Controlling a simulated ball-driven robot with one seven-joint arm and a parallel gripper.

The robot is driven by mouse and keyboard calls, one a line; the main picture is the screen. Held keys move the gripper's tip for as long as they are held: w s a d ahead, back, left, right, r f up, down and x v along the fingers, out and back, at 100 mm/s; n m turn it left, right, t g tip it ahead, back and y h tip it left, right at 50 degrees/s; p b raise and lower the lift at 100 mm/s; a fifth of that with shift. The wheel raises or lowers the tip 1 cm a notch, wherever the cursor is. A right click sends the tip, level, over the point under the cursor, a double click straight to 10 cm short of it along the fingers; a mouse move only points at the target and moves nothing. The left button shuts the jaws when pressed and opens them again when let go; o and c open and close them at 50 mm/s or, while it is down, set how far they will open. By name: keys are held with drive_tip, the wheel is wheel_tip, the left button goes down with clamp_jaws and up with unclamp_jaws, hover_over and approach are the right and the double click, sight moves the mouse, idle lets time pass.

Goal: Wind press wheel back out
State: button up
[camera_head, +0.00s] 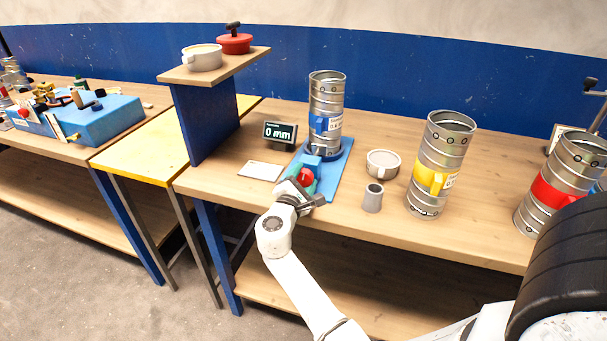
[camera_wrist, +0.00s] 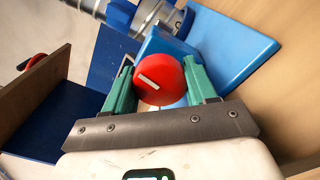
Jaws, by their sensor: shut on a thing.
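The red press wheel (camera_head: 306,177) is at the near end of a blue press on the bench. In the wrist view the wheel (camera_wrist: 160,80) fills the middle, with a pale bar mark on its face. My gripper (camera_wrist: 160,84) is shut on the wheel, one green finger at each side. A spiral duct with a blue band (camera_head: 325,112) stands upright on the press's blue base plate (camera_head: 334,176). A small display (camera_head: 280,132) beside it reads 0 mm. My gripper's fingers partly hide the wheel in the head view.
A white card (camera_head: 261,171) lies left of the press. A raised shelf (camera_head: 215,67) holds a white tin and a red lid.

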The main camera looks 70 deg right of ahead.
drive_tip(key=shift+n+p, duration=0.5)
drive_tip(key=shift+n, duration=0.6)
drive_tip(key=shift+f, duration=0.1)
drive_tip(key=o, duration=1)
drive_tip(key=shift+o, duration=0.2)
drive_tip(key=shift+a, duration=0.1)
drive_tip(key=a+b, duration=0.1)
drive_tip(key=a, duration=0.9)
drive_tip(key=shift+s+a, duration=0.35)
drive_tip(key=shift+s, duration=0.05)
